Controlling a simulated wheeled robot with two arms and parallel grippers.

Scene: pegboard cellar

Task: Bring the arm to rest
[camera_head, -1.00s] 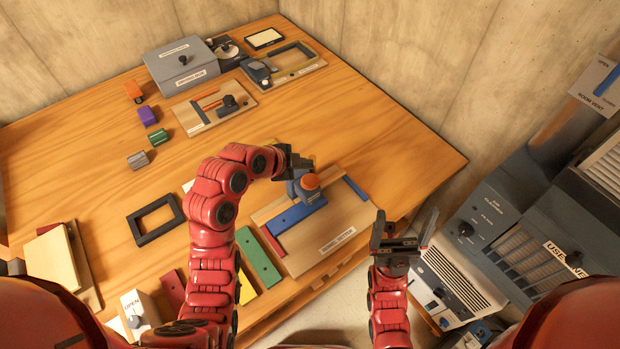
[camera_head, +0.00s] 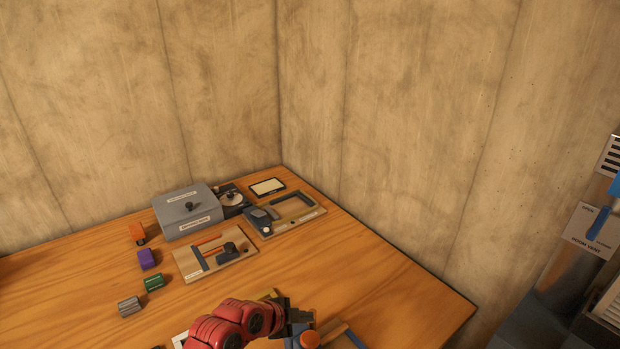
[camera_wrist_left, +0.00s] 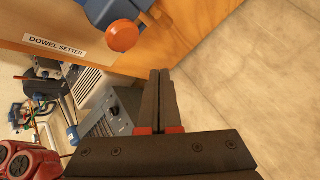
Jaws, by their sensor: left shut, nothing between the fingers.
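My left arm (camera_head: 235,325) comes in at the bottom of the head view, red with dark joints. Its gripper (camera_head: 299,317) is at the bottom edge, close to an orange-topped blue part (camera_head: 309,339) of the dowel setter. In the left wrist view the two dark fingers (camera_wrist_left: 158,75) lie together with nothing between them. The orange knob (camera_wrist_left: 123,35) and the board labelled dowel setter (camera_wrist_left: 55,46) show beyond them, apart from the fingertips. My right gripper is out of the head view.
The wooden table (camera_head: 380,275) holds a grey box (camera_head: 187,214), two fixture boards (camera_head: 215,252) and several small blocks, such as a purple one (camera_head: 148,259). Concrete walls stand behind. A room vent panel (camera_head: 590,230) is at the right. The table's right part is clear.

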